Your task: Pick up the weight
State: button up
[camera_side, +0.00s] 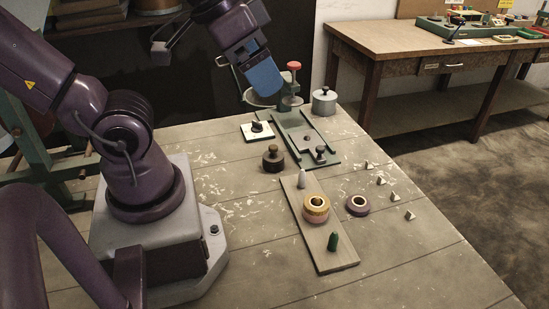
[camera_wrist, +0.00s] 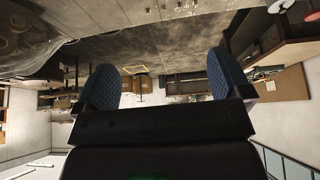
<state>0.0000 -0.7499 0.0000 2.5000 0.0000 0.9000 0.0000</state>
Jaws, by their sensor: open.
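A dark squat cylinder with a round knob on top (camera_side: 273,160) stands upright on the table and looks like a weight. A grey metal cylinder with a knob (camera_side: 324,104) stands farther back and also looks like one; I cannot tell which is meant. My gripper (camera_side: 264,76) is raised above the table's back part, behind and above the dark cylinder, touching neither. In the wrist view, its two blue pads (camera_wrist: 160,82) are wide apart with nothing between them, and neither cylinder shows there.
A green fixture (camera_side: 298,140) with a red-knobbed post (camera_side: 293,67) stands at the back. A small white plate (camera_side: 255,134) bears a dark piece. A purple ring (camera_side: 358,205) and several small pointed pieces lie to the right.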

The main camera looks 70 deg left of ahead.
jog(key=n+g+y, duration=0.4)
jog(key=n, duration=0.9)
send_near(273, 153)
jog(key=x, duration=0.6)
jog(key=shift+s+a, duration=0.1)
jog(key=shift+a, duration=0.1)
jog(key=shift+d+x, duration=0.15)
jog(key=shift+x, duration=1.3)
jog(key=shift+d+x, duration=0.1)
jog(key=shift+x, duration=1.4)
